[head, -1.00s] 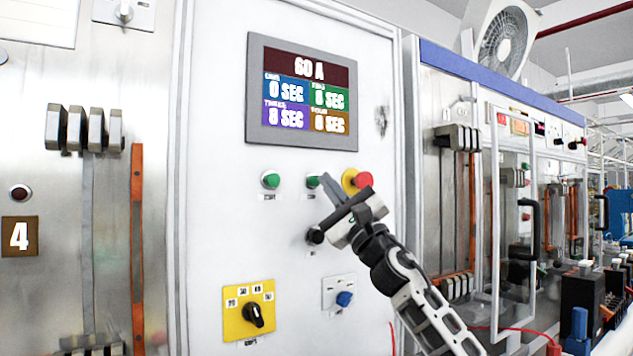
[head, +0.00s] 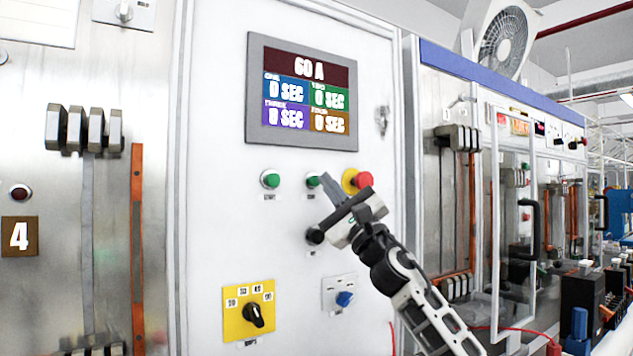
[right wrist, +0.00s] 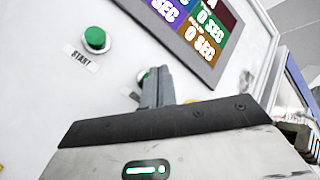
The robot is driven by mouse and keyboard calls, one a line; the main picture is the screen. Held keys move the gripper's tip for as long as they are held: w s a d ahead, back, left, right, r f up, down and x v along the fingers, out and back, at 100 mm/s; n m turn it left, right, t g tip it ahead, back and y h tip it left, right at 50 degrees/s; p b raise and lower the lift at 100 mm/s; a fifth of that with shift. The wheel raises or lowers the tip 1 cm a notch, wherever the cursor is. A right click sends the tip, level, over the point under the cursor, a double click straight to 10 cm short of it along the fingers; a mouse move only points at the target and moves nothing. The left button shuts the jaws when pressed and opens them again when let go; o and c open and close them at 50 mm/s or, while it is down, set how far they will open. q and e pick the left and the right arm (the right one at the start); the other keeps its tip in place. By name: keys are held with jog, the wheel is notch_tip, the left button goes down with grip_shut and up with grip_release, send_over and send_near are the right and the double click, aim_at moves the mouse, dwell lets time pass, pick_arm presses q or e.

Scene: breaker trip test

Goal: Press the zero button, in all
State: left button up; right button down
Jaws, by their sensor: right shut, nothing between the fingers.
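The grey-white panel carries a left green button (head: 270,180), labelled START in the right wrist view (right wrist: 96,39). A second green button (head: 312,181) sits to its right; its label is too small to read. In the right wrist view (right wrist: 142,76) this second button is mostly hidden behind the fingertips. My right gripper (head: 327,180) is shut and empty, its fingertips right at the second button. I cannot tell whether they touch it. The display (head: 302,92) reads 60 A, with 0 SEC in its four fields. My left gripper is not in view.
A red mushroom button on a yellow base (head: 363,180) is just right of my fingertips. A black knob (head: 315,236) is below them. A yellow selector plate (head: 248,311) and a blue knob (head: 344,299) are lower on the panel.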

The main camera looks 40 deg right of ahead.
jog(key=shift+w, duration=0.4)
jog(key=shift+w+d, duration=0.15)
jog(key=shift+w, duration=0.35)
dwell(0.8)
jog(key=shift+s, duration=0.1)
jog(key=shift+s+b, duration=0.3)
jog(key=shift+s, duration=0.5)
jog(key=shift+s+a+b, duration=0.2)
jog(key=shift+s+b, duration=0.1)
jog(key=shift+s, duration=0.95)
jog(key=shift+s+a+b, duration=0.2)
jog(key=shift+s+b, duration=0.1)
jog(key=shift+s, duration=0.95)
